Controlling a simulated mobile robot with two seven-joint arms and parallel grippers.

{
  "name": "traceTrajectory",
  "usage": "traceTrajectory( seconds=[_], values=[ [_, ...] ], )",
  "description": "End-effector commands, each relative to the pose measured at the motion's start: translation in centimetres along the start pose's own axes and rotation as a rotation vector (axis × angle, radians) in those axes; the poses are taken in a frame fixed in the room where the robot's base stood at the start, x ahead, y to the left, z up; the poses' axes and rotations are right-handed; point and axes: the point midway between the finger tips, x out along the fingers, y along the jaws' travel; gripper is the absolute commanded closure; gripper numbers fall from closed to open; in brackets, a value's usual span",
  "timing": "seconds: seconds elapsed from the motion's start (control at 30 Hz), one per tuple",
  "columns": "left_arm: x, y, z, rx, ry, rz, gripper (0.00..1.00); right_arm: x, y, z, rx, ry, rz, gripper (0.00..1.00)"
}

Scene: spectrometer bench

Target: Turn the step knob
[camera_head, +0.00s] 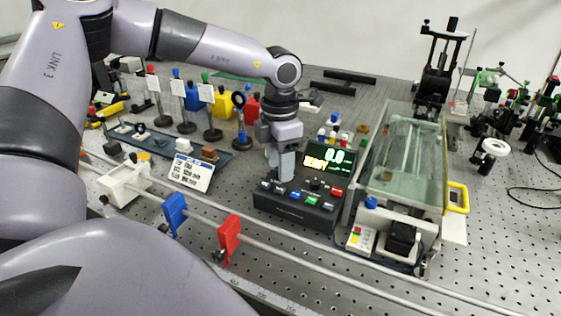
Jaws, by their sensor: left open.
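A black control box (290,209) with a lit display (328,160) and several coloured buttons stands on the bench at the middle of the view. A small dark knob (315,185) shows on its top panel, below the display; its marking is too small to read. My left gripper (281,178) points down over the left part of the box, just left of this knob and apart from it. It is open, with nothing visible between its fingers. It hides part of the box's top. My right gripper is not in view.
A glass-topped case (400,160) stands close right of the box. A white label card (192,172) stands to the left. A long rail with blue (175,214) and red (229,238) holders runs in front. Several filter posts stand behind on the left.

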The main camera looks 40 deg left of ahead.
Motion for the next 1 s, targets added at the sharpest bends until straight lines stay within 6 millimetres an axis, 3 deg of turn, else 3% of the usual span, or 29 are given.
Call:
traceTrajectory(
  seconds=[0.37, 0.5, 0.53, 1.0],
  values=[
    [0.7, 0.0, 0.0, 0.001, -0.001, 0.0, 0.53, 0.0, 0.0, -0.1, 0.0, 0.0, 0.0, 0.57],
    [0.7, 0.0, 0.0, 0.001, -0.001, 0.0, 0.98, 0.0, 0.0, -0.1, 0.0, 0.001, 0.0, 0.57],
    [0.7, 0.0, 0.0, 0.001, -0.001, 0.0, 1.0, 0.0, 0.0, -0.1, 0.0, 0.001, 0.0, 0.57],
    [0.9, 0.0, 0.1, 0.094, -0.004, 0.002, 1.0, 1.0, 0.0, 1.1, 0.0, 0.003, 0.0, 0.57]
  ],
)
